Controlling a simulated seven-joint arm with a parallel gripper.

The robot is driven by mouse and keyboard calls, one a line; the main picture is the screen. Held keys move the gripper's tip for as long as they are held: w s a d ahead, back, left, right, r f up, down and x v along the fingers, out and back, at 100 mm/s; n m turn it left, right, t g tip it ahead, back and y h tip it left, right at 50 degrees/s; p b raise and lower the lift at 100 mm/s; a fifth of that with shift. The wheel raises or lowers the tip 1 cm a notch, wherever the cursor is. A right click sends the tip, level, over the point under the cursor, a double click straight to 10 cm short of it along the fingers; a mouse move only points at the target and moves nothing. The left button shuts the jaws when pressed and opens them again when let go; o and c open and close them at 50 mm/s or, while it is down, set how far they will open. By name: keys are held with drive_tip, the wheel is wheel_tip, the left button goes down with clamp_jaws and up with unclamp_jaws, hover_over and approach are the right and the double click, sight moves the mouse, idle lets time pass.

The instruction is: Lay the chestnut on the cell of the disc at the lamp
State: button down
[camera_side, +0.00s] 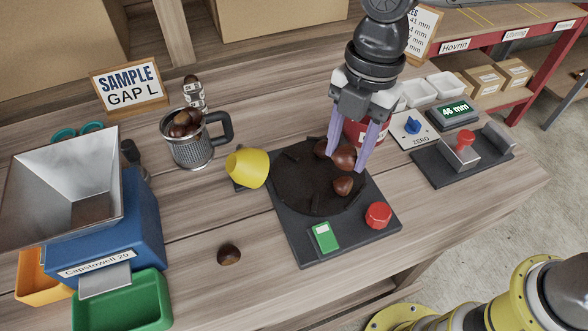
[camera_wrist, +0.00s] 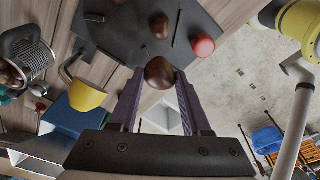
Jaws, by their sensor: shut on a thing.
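My gripper (camera_side: 345,160) has its two purple fingers shut on a brown chestnut (camera_side: 343,157), held above the far right part of the dark round disc (camera_side: 305,205). In the wrist view the held chestnut (camera_wrist: 159,73) sits between the fingertips. The disc lies on a dark base plate and carries thin raised dividers.
A metal mug of chestnuts (camera_side: 192,150) stands left of the lamp. A loose chestnut (camera_side: 229,254) lies front left. A gauge (camera_side: 462,158) is at right.

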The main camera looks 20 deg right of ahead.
drive_tip(key=w+a+f, duration=0.2)
drive_tip(key=w+a, duration=0.1)
hover_over(292, 183)
drive_tip(key=f, duration=0.5)
drive_tip(key=shift+s+d, duration=0.1)
drive_tip(key=shift+d, duration=0.3)
drive_tip(key=shift+w+a+f, duration=0.1)
drive_tip(key=shift+f, duration=0.85)
drive_tip(key=shift+w+a+f, duration=0.1)
drive_tip(key=shift+f, duration=0.8)
drive_tip(key=shift+f, duration=0.15)
drive_tip(key=shift+c, duration=1.8)
unclamp_jaws()
wheel_tip(292, 183, up, 12)
drive_tip(key=d, duration=0.1)
drive_tip(key=shift+w+d, duration=0.3)
